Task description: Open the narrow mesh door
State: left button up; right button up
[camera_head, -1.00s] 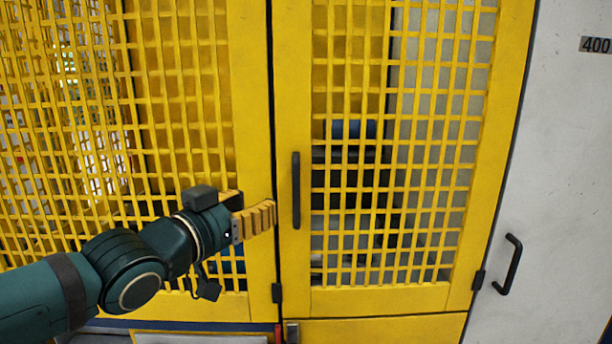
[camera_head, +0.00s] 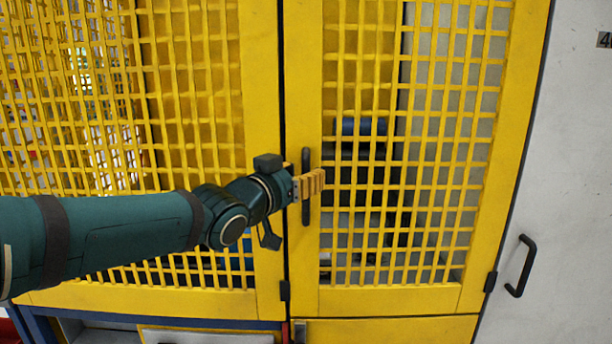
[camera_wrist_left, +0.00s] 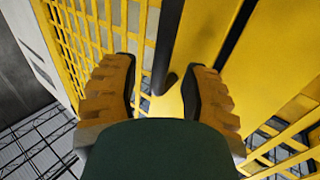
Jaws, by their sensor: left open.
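The narrow mesh door (camera_head: 308,270) is a yellow panel with a grid, right of the dark seam in the head view. It looks closed. Its black vertical handle (camera_head: 306,216) is on the door's left side. My left gripper (camera_head: 312,183) is at the handle's middle height and hides part of it. In the left wrist view the gripper (camera_wrist_left: 165,95) is open, its two tan ribbed fingers spread. The dark handle (camera_wrist_left: 169,45) shows between and beyond the fingers. I cannot tell whether they touch it. My right gripper is not in view.
A wider yellow mesh panel (camera_head: 262,100) stands left of the seam, behind my left arm. A white panel (camera_head: 565,150) with its own black handle (camera_head: 522,266) stands at the right. A dark latch or hinge piece (camera_head: 490,282) sits at the narrow door's lower right.

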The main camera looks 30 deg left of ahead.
pick_arm(q)
jog(key=shift+w, duration=0.9)
grip_shut()
